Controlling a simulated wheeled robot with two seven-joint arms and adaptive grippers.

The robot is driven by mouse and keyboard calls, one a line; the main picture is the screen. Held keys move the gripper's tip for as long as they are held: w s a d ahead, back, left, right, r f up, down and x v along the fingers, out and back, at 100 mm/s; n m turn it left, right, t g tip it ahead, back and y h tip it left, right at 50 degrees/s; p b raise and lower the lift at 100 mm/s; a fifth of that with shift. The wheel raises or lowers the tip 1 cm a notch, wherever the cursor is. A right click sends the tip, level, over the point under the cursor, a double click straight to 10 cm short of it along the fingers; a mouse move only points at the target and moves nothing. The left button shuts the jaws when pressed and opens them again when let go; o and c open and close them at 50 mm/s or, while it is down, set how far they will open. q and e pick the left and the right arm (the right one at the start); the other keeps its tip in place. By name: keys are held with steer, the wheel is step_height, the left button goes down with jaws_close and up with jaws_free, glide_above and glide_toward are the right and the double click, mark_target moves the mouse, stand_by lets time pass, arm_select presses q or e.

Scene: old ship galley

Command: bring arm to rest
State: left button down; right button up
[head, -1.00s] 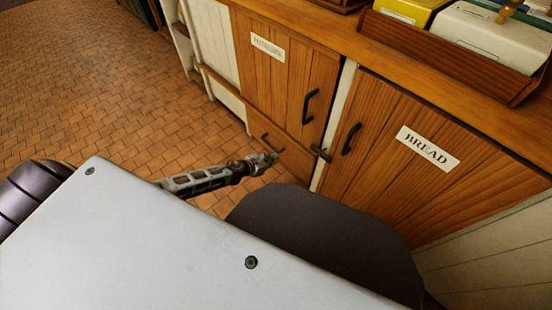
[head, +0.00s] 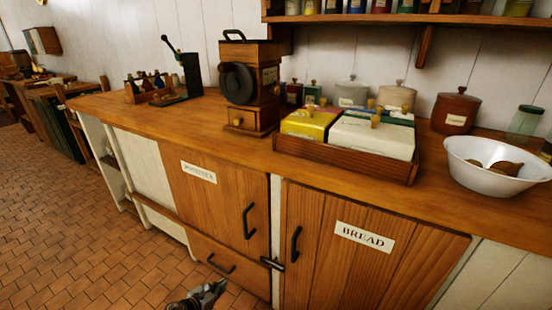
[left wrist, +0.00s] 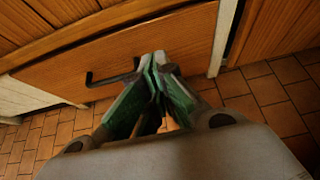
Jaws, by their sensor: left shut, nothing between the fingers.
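My left gripper (head: 212,291) shows at the bottom of the head view, low in front of the cabinet drawer. Its fingers are together with nothing between them. The left wrist view shows the closed fingers (left wrist: 155,62) pointing at the drawer front (left wrist: 130,65), beside its dark handle (left wrist: 108,79). A gap between fingertips and drawer cannot be judged. My right gripper is in neither view.
The cabinet has a left door (head: 215,200), a door labelled BREAD (head: 340,265) and a shut drawer (head: 240,274). The counter above holds a grinder (head: 250,85), a wooden tray (head: 345,158) and a white bowl (head: 490,178). Tiled floor (head: 70,230) is open at left.

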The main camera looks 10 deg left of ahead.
arm_select(q)
steer(key=shift+n, duration=0.3)
